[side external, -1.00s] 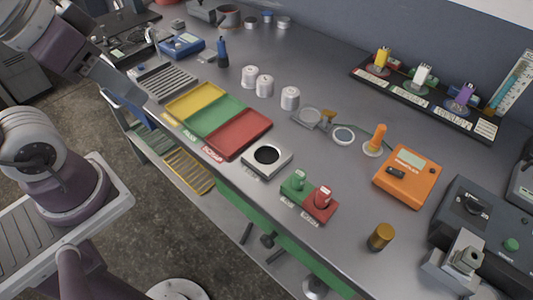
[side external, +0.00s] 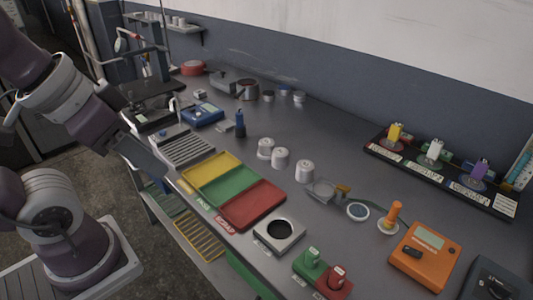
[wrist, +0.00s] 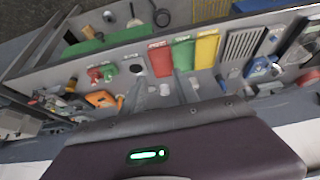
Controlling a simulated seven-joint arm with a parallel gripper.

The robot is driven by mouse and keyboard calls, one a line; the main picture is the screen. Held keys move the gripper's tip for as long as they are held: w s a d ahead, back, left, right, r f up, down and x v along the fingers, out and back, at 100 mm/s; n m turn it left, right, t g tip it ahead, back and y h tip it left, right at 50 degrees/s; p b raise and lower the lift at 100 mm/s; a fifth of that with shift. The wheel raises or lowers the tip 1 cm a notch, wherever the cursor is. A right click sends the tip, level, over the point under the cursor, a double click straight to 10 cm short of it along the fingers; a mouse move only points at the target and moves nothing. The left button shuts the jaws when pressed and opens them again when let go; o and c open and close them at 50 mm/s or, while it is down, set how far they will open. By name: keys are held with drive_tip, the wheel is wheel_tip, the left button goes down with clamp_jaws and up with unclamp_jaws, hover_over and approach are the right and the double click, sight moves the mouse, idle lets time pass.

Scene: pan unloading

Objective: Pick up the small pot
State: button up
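A small dark pot (side external: 247,89) with a reddish-brown rim and a handle stands at the far end of the bench, near the wall, in the side view. A grey pan (side external: 222,79) is just left of it, and a red pot (side external: 193,68) stands further back. I cannot tell for sure which one the task calls the small pot. My gripper (side external: 160,172) is over the near-left edge of the bench, well apart from the pots. In the wrist view my gripper (wrist: 163,92) has its two fingers apart with nothing between them. I cannot make out the pots clearly there.
Yellow, green and red trays (side external: 252,207) lie along the front edge beside a ribbed grey rack (side external: 185,148). A blue device (side external: 203,114), a dark blue bottle (side external: 240,124) and three white canisters (side external: 280,158) stand behind.

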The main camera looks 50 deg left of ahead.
idle(0.4)
drive_tip(key=o, duration=0.9)
drive_tip(key=w+a+r+n+g, duration=0.1)
drive_tip(key=w+r+n, duration=0.15)
drive_tip(key=w, duration=0.35)
drive_tip(key=w+r+n+g, duration=0.1)
drive_tip(key=w+r+n, duration=0.15)
drive_tip(key=w, duration=0.25)
drive_tip(key=n+g+h, duration=0.1)
drive_tip(key=n+g, duration=0.2)
drive_tip(key=n, duration=1.2)
hover_over(266, 141)
drive_tip(key=f, duration=1.9)
drive_tip(key=shift+w+a+f, duration=0.3)
drive_tip(key=f, duration=0.7)
drive_tip(key=shift+s+d+f, duration=0.15)
drive_tip(key=shift+s+d, duration=0.1)
drive_tip(key=shift+d, duration=0.15)
